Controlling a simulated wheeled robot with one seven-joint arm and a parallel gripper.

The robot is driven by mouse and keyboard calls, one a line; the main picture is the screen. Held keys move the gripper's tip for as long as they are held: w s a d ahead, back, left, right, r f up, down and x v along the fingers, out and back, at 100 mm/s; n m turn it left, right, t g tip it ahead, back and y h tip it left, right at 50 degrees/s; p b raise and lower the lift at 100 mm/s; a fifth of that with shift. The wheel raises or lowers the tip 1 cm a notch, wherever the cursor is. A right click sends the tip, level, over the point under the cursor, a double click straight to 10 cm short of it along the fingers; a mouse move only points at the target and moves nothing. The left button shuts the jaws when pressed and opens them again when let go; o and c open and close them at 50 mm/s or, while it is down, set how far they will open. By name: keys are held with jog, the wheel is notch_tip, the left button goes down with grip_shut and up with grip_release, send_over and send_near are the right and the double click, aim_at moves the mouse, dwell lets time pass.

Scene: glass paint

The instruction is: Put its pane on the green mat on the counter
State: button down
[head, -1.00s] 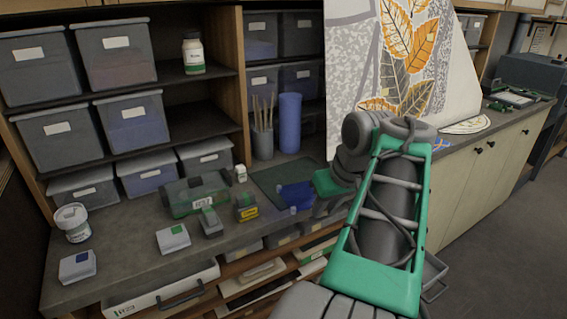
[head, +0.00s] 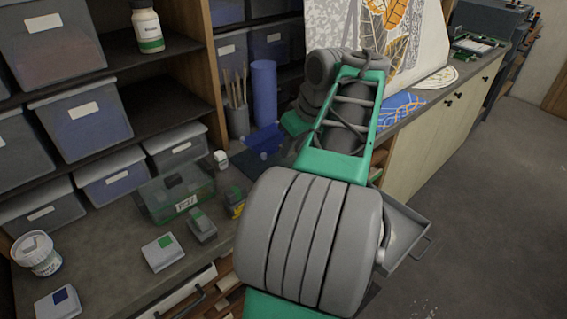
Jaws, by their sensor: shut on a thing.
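A translucent blue pane (head: 262,139) shows just left of my gripper (head: 284,145), above the back of the counter. My gripper is shut on this pane; its fingertips are small and mostly hidden by my own arm. The dark green mat (head: 250,163) lies on the counter under and in front of the pane, and my arm covers much of it. I cannot tell whether the pane touches the mat.
A green translucent box (head: 172,196), small grey-and-green boxes, a yellow-labelled block (head: 236,203) and a small white bottle (head: 221,160) stand left of the mat. A blue roll (head: 264,92) and a brush holder (head: 238,122) stand behind. A leaf-patterned panel (head: 400,40) leans at right.

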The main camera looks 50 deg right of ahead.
jog(key=x, duration=0.7)
jog(key=shift+w+d+f, duration=0.15)
jog(key=shift+w+d, duration=0.2)
jog(key=shift+w, duration=0.15)
jog(key=shift+f, duration=0.4)
jog(key=shift+f, duration=0.1)
jog(key=shift+f, duration=0.15)
jog(key=c, duration=1.2)
grip_release()
jog(key=shift+s, duration=0.1)
jog(key=shift+r, duration=0.4)
jog(key=p+v, duration=0.2)
jog(key=v, duration=0.9)
jog(key=shift+s+r, duration=0.25)
jog(key=shift+r, duration=0.05)
